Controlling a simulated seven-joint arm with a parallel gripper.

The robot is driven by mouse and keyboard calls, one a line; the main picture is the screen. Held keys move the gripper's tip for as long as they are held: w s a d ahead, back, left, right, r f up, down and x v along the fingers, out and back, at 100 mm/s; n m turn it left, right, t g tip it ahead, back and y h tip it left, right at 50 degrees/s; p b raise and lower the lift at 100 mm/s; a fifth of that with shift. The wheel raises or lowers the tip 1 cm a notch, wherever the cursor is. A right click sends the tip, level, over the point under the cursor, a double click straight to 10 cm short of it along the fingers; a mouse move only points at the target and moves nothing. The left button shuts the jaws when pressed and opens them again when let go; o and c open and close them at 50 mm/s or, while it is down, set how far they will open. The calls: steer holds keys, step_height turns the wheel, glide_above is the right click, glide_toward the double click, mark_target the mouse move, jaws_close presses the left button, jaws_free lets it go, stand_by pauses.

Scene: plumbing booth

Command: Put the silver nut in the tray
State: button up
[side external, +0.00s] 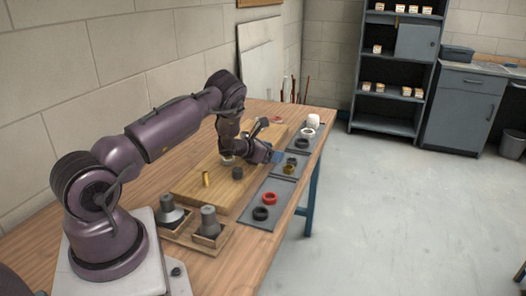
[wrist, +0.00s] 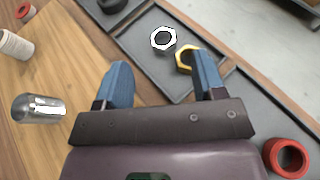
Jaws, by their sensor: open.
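The silver nut (wrist: 163,40), a bright hexagon with a dark hole, lies in the dark grey tray (wrist: 135,45) in the wrist view. It is beside a brass nut (wrist: 184,60); whether they touch is unclear. In the side view the brass nut (side external: 289,169) shows in the middle tray, with a darker ring-like piece (side external: 291,161) beyond it. My gripper (wrist: 162,78) is open, its blue fingers apart with nothing between them. The silver nut appears beyond the fingertips. In the side view my gripper (side external: 278,156) is at the tray's left edge.
A red ring (wrist: 287,157) and a black ring (side external: 260,213) lie in the near tray. A brass cylinder (side external: 206,180) and dark cylinder (side external: 237,173) stand on the board.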

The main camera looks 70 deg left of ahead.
steer(key=v, duration=0.3)
steer(key=shift+s+r, duration=0.1)
steer(key=shift+r, duration=0.05)
steer(key=shift+s+d+r, duration=0.1)
steer(key=shift+r, duration=0.1)
steer(key=w+d+r+n+g+y, duration=0.1)
steer(key=d+r+n+y, duration=0.1)
steer(key=r+n, duration=0.5)
steer(key=w+d+r+n+y, duration=0.2)
steer(key=r+n, duration=0.4)
steer(key=r, duration=0.3)
steer(key=s+d+r+n+g, duration=0.2)
steer(key=s+d+r+n, duration=0.2)
steer(key=d+r+n, duration=0.45)
steer(key=s+d+r+n+g+h, duration=0.3)
steer(key=s+d+n, duration=1)
steer(key=s+d, duration=0.9)
steer(key=g+h, duration=0.1)
steer(key=h, duration=0.1)
steer(key=shift+s+d+g+h, duration=0.25)
steer(key=shift+s+g+h, duration=0.05)
steer(key=shift+s+g, duration=0.1)
